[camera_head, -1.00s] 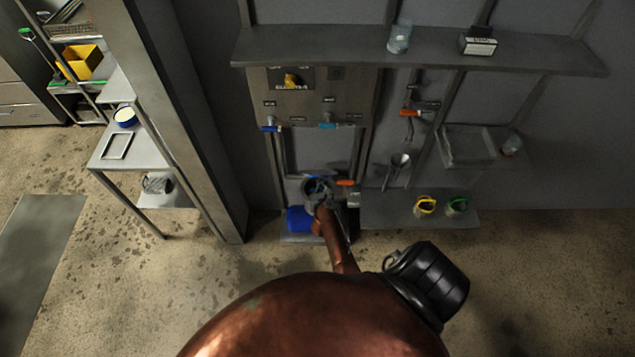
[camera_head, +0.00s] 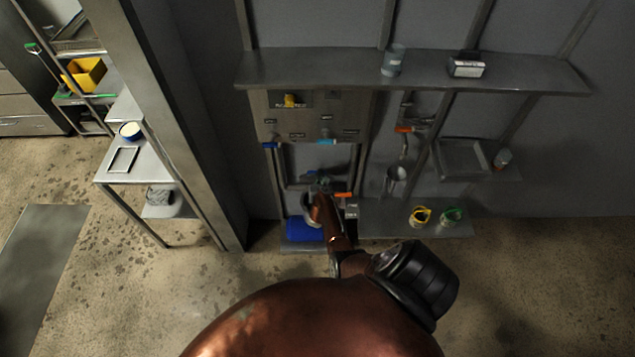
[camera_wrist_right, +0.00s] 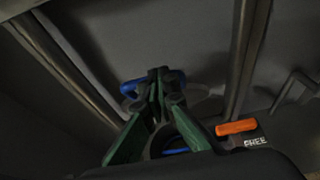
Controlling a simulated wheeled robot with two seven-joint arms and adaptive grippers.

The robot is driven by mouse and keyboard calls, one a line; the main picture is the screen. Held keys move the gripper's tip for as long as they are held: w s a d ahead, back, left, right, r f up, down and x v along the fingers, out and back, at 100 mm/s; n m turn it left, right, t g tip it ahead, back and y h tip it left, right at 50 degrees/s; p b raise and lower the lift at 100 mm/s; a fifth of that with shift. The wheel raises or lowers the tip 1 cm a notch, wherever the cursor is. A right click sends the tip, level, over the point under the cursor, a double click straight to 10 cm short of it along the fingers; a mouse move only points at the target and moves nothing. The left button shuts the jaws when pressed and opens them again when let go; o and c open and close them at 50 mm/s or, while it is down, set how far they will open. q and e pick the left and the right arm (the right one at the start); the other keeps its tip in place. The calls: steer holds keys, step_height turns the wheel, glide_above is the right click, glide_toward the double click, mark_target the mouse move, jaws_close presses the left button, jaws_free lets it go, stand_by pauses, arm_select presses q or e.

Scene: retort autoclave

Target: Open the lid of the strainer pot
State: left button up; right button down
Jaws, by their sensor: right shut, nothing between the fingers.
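In the head view, my right arm reaches to low pipework by the wall, with my right gripper (camera_head: 320,184) at its end. The gripper's fingertips look small and dark there. In the right wrist view, the green-sided fingers of the right gripper (camera_wrist_right: 160,75) are together and hold nothing. A blue handle (camera_wrist_right: 130,89) shows just behind the fingertips, on both sides of them; I cannot tell whether they touch. I cannot clearly make out the strainer pot or its lid, as my arm and gripper cover much of that spot. My left gripper is not in view.
A blue block (camera_head: 304,229) is low beside my forearm. An orange handle (camera_head: 343,195) sits right of the gripper, also in the wrist view (camera_wrist_right: 237,127). Above are a panel (camera_head: 310,118) and a long shelf (camera_head: 430,68).

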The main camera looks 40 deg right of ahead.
steer(key=w+d+r+b, duration=0.1)
steer(key=w+d+r, duration=0.1)
steer(key=w+d, duration=0.3)
steer(key=shift+w+r+b, duration=0.2)
steer(key=shift+b, duration=0.15)
steer(key=shift+f, duration=0.1)
stand_by(0.9)
